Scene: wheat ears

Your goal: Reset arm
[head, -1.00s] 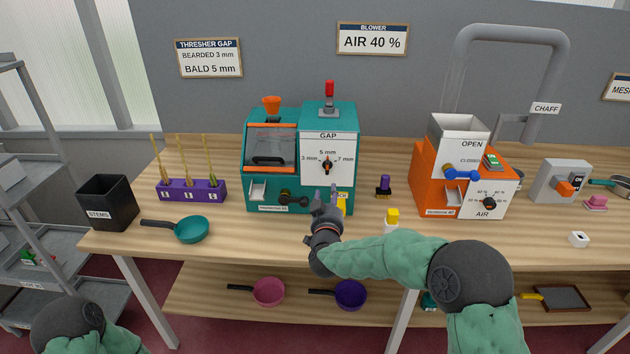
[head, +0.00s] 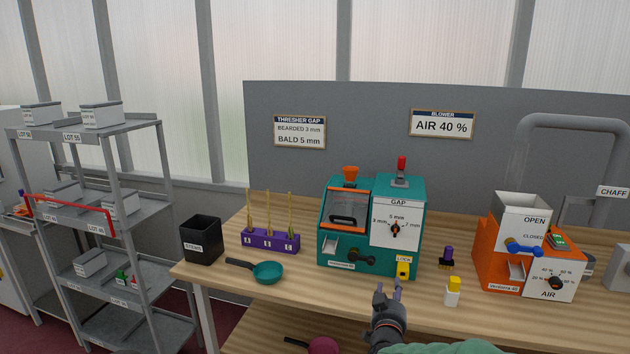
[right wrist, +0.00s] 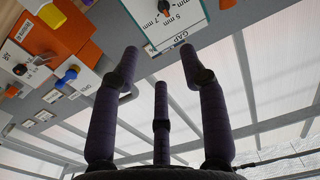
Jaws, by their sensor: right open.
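My right gripper (head: 388,292) is open and empty in the head view, in front of the table's front edge, below the teal thresher (head: 345,250). In the right wrist view its spread fingers (right wrist: 160,85) point up with nothing between them. The thresher's gap dial (head: 395,229) and yellow lock tag (head: 403,269) show behind the gripper in the head view. My right sleeve shows at the bottom edge. My left gripper is not in view.
On the table stand a black stems bin (head: 201,240), a purple ear rack (head: 270,240), a teal pan (head: 268,272), a yellow-capped bottle (head: 452,292) and an orange blower (head: 490,262). A grey shelf unit (head: 118,225) stands left. A pink pan (head: 323,346) sits below.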

